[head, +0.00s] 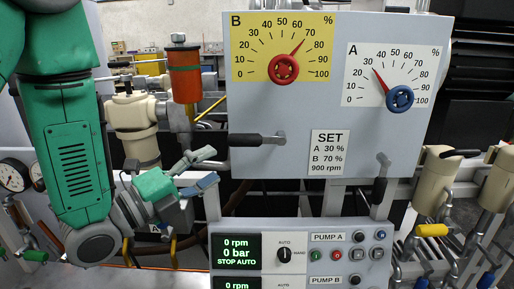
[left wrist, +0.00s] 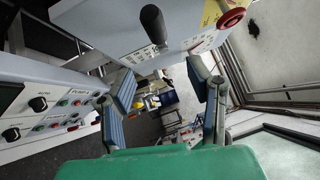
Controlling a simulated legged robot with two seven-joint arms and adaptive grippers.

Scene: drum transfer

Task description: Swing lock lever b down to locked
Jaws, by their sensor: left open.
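Lock lever b is the black-handled lever (head: 246,140) under the yellow B dial. Its handle lies level, pointing left from a grey pivot at its right end. The black handle (left wrist: 153,24) also shows in the left wrist view, at the top, beyond the fingertips. My left gripper (head: 210,169) is open and empty, below and left of the handle, apart from it. Its two spread fingers also show in the left wrist view (left wrist: 161,74). The other lever (head: 380,184), under the A dial, hangs down. My right gripper is not in view.
The grey panel carries the red B knob (head: 283,68), the blue A knob (head: 399,98) and a SET label (head: 330,153). A pump control box (head: 300,255) stands below. Beige valves (head: 434,180) are at right. An orange cylinder (head: 184,75) stands behind, left of the panel.

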